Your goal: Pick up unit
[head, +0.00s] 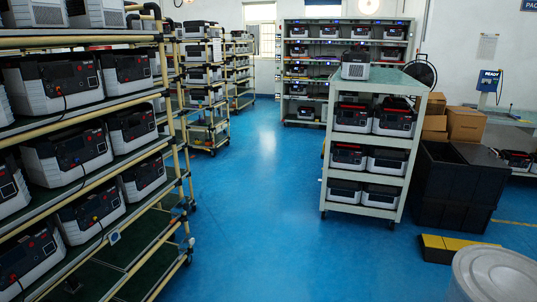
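Many similar units, white boxes with black front panels, stand on shelves; which one the task means cannot be told. Several sit on the near left rack, such as the unit (66,155) on its middle shelf and the unit (90,215) below it. A single unit (355,65) stands on top of the white shelf cart (372,142) right of centre. More units, such as one at the cart's upper level (352,115), fill its shelves. Neither of my grippers shows in the head view.
The near left rack (105,103) has beige pipes and green shelves, with bare room on its lowest shelf. Black crates (455,180), cardboard boxes (465,124), a yellow-black step (450,246) and a round grey lid (497,272) stand at right. The blue floor (255,225) between is clear.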

